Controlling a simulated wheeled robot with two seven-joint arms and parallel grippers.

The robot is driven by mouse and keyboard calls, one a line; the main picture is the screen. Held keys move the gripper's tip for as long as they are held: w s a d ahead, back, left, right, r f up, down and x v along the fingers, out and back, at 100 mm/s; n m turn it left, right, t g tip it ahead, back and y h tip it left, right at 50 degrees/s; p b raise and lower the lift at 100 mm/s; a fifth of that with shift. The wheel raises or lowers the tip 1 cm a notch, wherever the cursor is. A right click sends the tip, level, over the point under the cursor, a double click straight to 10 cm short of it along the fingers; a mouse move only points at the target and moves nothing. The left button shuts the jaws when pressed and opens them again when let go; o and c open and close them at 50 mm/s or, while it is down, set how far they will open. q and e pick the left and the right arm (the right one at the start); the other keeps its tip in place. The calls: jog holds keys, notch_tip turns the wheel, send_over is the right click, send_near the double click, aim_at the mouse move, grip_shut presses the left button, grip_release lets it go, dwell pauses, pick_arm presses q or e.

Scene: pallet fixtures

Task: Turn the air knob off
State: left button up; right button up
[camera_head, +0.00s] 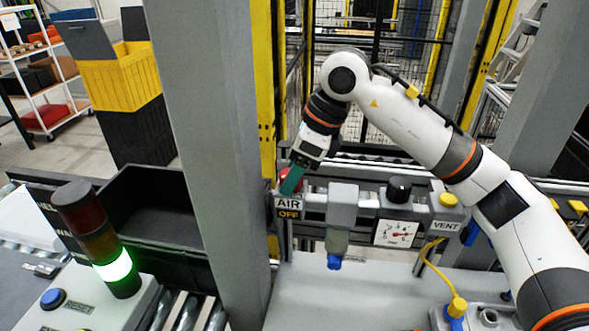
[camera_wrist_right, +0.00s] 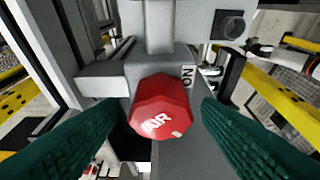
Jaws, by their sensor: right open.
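The air knob (camera_wrist_right: 160,104) is red, faceted and marked AIR. It sits on the grey air unit, with an ON label (camera_wrist_right: 188,76) beside its upper right in the wrist view. In the head view the knob (camera_head: 284,174) is mostly hidden behind my right gripper (camera_head: 292,180), above an AIR / OFF plate (camera_head: 289,208). My right gripper is open, with one green finger on each side of the knob in the wrist view (camera_wrist_right: 158,112). Gaps show between the fingers and the knob. My left gripper is not in view.
Right of the knob are a grey filter unit (camera_head: 342,206), a black knob (camera_head: 399,189), a gauge (camera_head: 396,233) and a VENT plate (camera_head: 446,226) with a yellow button (camera_head: 448,200). A grey post (camera_head: 208,130) stands left. A stack light (camera_head: 97,240) glows green at lower left.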

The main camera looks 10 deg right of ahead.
jog(key=shift+d+r+b, duration=0.2)
jog(key=shift+r+b, duration=0.15)
jog(key=shift+r, duration=0.05)
jog(key=b+v, duration=0.3)
jog(key=v, duration=0.8)
